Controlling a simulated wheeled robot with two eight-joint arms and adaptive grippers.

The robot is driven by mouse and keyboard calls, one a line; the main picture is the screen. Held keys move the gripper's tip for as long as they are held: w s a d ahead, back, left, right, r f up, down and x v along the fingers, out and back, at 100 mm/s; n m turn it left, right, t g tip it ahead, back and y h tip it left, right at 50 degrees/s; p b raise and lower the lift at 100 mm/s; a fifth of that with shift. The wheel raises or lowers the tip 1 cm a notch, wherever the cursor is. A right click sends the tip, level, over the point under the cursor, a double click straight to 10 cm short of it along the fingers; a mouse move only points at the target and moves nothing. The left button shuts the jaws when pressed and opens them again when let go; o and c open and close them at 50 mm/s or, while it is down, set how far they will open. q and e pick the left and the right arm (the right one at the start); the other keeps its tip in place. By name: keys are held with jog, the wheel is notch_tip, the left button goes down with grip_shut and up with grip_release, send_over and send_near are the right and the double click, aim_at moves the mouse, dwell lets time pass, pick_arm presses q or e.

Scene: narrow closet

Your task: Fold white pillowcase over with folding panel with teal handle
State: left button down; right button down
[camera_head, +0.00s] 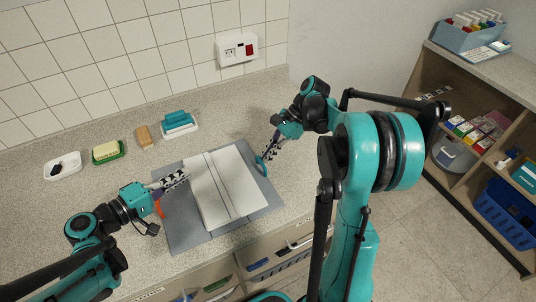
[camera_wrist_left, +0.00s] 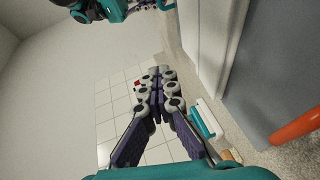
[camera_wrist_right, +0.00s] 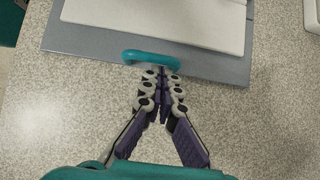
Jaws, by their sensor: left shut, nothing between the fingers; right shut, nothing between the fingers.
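The white pillowcase (camera_head: 228,185) lies flat on the grey folding board (camera_head: 187,237) on the counter, with lengthwise lines across it. The teal handle (camera_head: 261,166) stands at the board's right edge. An orange handle (camera_head: 158,208) is at the left edge. My right gripper (camera_head: 265,158) is shut and empty beside the teal handle; in the right wrist view its fingertips (camera_wrist_right: 161,72) are just short of the teal handle (camera_wrist_right: 150,57), and I cannot tell if they touch. My left gripper (camera_head: 186,175) is shut and empty over the board's left side, by the pillowcase's left edge.
Along the back of the counter are a white dish (camera_head: 62,166), a green tray with a yellow block (camera_head: 107,152), a tan block (camera_head: 143,136) and a teal-and-white brush-like item (camera_head: 178,124). A shelf unit (camera_head: 462,160) stands at the right. The counter's front left is clear.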

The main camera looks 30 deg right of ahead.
jog(key=shift+s+a+r+h, duration=0.1)
jog(key=shift+a+r+h, duration=0.3)
jog(key=shift+r+h, duration=0.35)
pick_arm(q)
jog(key=c, duration=2.3)
grip_release()
pick_arm(e)
jog(key=shift+d, duration=0.1)
pick_arm(q)
jog(key=o, duration=0.4)
jog(key=shift+a, duration=0.15)
